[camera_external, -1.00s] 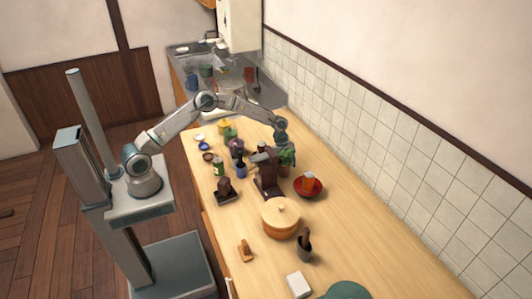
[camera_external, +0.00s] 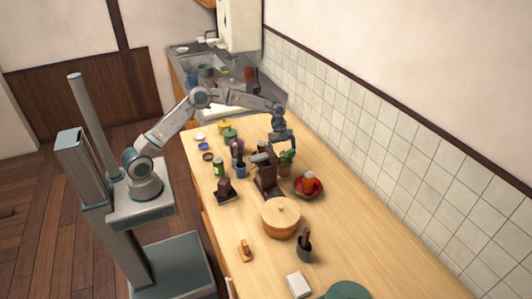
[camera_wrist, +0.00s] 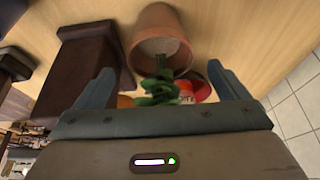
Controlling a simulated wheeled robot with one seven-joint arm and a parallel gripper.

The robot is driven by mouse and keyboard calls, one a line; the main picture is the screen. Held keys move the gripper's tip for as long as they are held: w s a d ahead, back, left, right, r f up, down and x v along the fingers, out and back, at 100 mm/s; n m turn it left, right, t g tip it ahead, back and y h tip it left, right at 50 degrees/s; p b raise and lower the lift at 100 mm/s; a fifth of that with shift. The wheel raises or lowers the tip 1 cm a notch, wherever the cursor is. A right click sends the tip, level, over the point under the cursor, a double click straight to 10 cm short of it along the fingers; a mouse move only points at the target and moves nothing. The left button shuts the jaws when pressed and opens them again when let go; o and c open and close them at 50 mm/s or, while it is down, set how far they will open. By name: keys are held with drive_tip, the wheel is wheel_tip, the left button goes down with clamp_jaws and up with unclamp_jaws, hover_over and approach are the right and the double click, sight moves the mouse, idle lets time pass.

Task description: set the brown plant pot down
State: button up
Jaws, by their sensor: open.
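The brown plant pot (camera_external: 285,169) stands upright on the wooden counter, with a green plant in it. In the wrist view the pot (camera_wrist: 158,35) lies ahead of my fingers, its rim towards me and the green leaves (camera_wrist: 157,88) reaching back between them. My gripper (camera_external: 284,147) is above the plant in the external view. In the wrist view my gripper (camera_wrist: 160,72) has its two fingers spread wide, with the pot apart from both.
A dark brown stand (camera_external: 266,186) is close to the pot's left. A red bowl (camera_external: 318,190) holding an orange bottle (camera_external: 309,182) is close to its right. A round wooden lidded container (camera_external: 281,220) is nearer the front. The tiled wall (camera_external: 375,130) borders the counter's right side.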

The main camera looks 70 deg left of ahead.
drive_tip(key=shift+b+v, duration=0.35)
drive_tip(key=shift+v, duration=2.35)
drive_tip(key=shift+d, duration=0.15)
drive_tip(key=s+d+r+m+t+y+b, duration=0.1)
drive_tip(key=s+d+r+t+y, duration=0.15)
drive_tip(key=d+r, duration=0.45)
drive_tip(key=s+a+r+n+y+p, duration=0.1)
drive_tip(key=s+a+r+n+p, duration=0.3)
drive_tip(key=s+r, duration=0.6)
drive_tip(key=s+a+r+n+t+p, duration=0.1)
drive_tip(key=s+a+n+p, duration=0.2)
drive_tip(key=s+n, duration=0.4)
drive_tip(key=s+a+r+n+t+p, duration=0.1)
drive_tip(key=s+a+n+p, duration=0.2)
drive_tip(key=s, duration=1.9)
drive_tip(key=a+n+y, duration=0.1)
drive_tip(key=a+n, duration=0.2)
drive_tip(key=n, duration=0.1)
drive_tip(key=shift+s+r+n, duration=0.2)
drive_tip(key=shift+r+n, duration=0.2)
drive_tip(key=shift+a, duration=0.15)
